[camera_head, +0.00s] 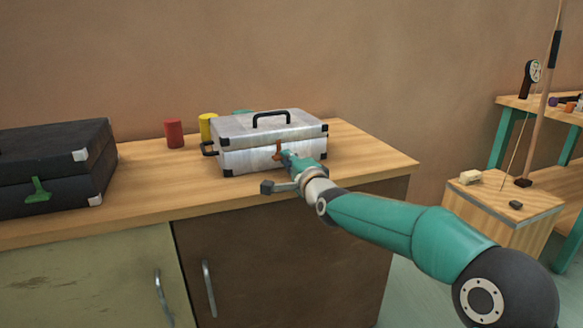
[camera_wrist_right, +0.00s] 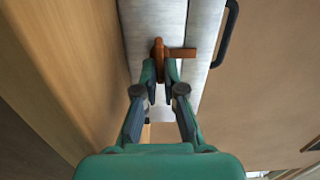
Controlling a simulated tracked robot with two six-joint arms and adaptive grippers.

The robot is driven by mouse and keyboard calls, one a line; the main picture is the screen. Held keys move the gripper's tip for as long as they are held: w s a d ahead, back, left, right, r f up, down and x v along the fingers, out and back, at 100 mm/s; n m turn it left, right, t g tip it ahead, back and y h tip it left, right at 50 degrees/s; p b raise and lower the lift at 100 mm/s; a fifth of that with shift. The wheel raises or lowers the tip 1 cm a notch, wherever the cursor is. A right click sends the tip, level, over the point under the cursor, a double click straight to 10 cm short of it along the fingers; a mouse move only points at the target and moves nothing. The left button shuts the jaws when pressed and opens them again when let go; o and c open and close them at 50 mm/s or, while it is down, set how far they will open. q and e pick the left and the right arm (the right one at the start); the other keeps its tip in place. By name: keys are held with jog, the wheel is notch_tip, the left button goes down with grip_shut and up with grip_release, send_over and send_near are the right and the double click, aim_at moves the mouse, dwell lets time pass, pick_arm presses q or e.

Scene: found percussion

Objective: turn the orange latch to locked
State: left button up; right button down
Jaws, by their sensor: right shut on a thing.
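The orange latch (camera_head: 278,150) is on the front of a silver case (camera_head: 240,158) with black corners and a black top handle. The case stands closed on the wooden counter. My left gripper is not in view.
A black case (camera_head: 55,155) with a green latch (camera_head: 39,190) stands on the left. A red can (camera_head: 174,134) and a yellow can (camera_head: 207,126) stand behind. Bare counter (camera_head: 365,158) lies right of the silver case. A wooden box (camera_head: 505,205) stands at right.

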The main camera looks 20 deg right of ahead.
jog(key=shift+f+m, duration=0.2)
jog(key=shift+m, duration=0.1)
jog(key=c, duration=1.3)
grip_release()
jog(key=shift+d, duration=0.1)
jog(key=shift+s+r, duration=0.1)
jog(key=s, duration=0.7)
jog(key=s+d, duration=0.1)
jog(key=s, duration=0.3)
jog(key=shift+s, duration=0.35)
